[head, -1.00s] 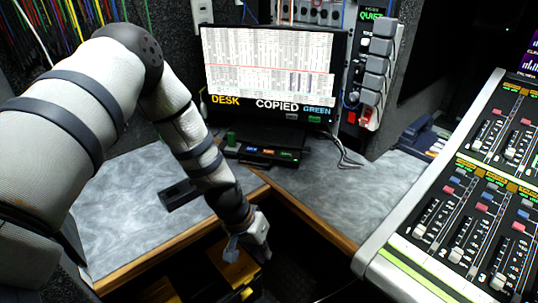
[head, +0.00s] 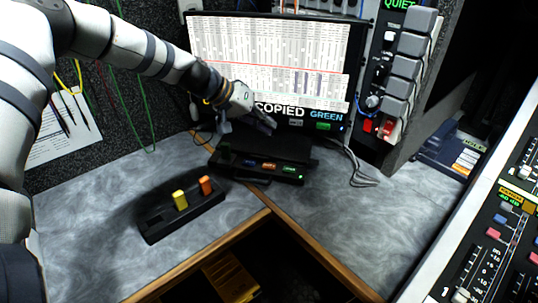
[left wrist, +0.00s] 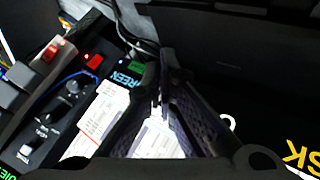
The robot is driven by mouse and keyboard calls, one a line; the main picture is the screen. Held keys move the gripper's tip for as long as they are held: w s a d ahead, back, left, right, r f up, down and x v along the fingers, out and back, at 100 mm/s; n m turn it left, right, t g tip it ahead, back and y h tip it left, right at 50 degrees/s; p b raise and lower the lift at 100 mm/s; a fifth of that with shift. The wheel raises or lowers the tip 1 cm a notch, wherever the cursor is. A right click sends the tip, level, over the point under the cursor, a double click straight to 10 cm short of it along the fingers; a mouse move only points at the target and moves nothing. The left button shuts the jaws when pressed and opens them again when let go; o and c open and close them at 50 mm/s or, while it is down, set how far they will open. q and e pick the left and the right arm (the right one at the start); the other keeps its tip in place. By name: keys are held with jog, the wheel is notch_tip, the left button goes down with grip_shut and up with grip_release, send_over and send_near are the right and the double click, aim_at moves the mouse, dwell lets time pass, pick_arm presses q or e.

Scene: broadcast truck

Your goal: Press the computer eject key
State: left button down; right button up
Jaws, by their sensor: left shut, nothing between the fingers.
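The computer screen (head: 270,60) stands at the back of the desk and shows a table with "COPIED" and "GREEN" below it. On its lower bezel are a small grey key (head: 296,123) and a green key (head: 323,127). The green key also shows in the left wrist view (left wrist: 137,67). I cannot read which is eject. My left gripper (head: 272,125) is shut and empty in front of the lower screen, left of both keys. In the left wrist view its fingertips (left wrist: 166,60) meet close together; contact cannot be told. My right gripper is out of view.
Below the screen is a black box (head: 225,168) with blue, orange and green buttons. A black holder (head: 155,230) with yellow and orange pieces lies on the grey desk. A panel with red switches (head: 388,128) stands right of the screen. A mixing console (head: 510,225) fills the lower right.

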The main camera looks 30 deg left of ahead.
pick_arm(q)
jog(key=b, duration=0.2)
send_over(267, 164)
notch_tip(267, 164, down, 7)
jog(key=shift+f, duration=0.15)
jog(key=shift+f+b, duration=0.5)
jog(key=shift+f, duration=0.25)
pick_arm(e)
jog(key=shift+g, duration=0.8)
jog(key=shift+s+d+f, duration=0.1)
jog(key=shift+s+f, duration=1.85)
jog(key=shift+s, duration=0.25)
pick_arm(q)
jog(key=shift+w, duration=0.1)
jog(key=shift+f, duration=0.35)
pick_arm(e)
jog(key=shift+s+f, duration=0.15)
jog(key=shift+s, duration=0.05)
